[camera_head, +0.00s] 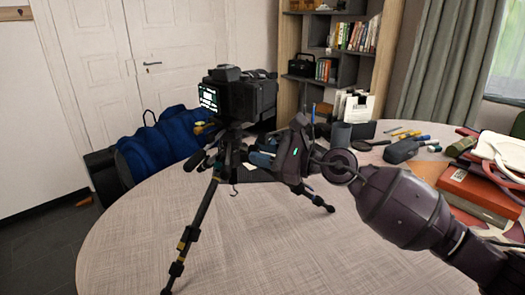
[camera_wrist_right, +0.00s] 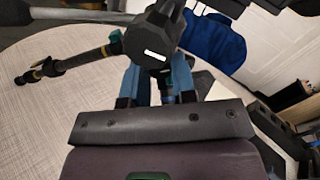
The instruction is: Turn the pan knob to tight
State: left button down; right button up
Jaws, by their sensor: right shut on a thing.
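A black camera (camera_head: 240,95) with a lit side screen sits on top of the tripod (camera_head: 196,222), which stands on the round table (camera_head: 290,255). My right gripper (camera_head: 258,158) reaches in from the right, at the tripod head just below the camera. In the right wrist view its two blue fingers (camera_wrist_right: 154,84) close around a small dark part of the tripod head, taken to be the pan knob; most of it is hidden. A black faceted part (camera_wrist_right: 150,36) with a white mark lies just beyond the fingertips. The knob's tightness cannot be read. My left gripper is out of view.
A blue bag (camera_head: 160,145) is behind the table at left. Several tools, a black case (camera_head: 402,150) and a red-brown box (camera_head: 478,192) crowd the table's right side. A bookshelf (camera_head: 335,60) stands behind. The table's front is clear.

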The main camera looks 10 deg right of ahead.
jog(key=o, duration=0.9)
jog(key=shift+o, duration=0.2)
jog(key=v, duration=1)
jog(key=shift+s+d, duration=0.25)
jog(key=shift+d, duration=0.05)
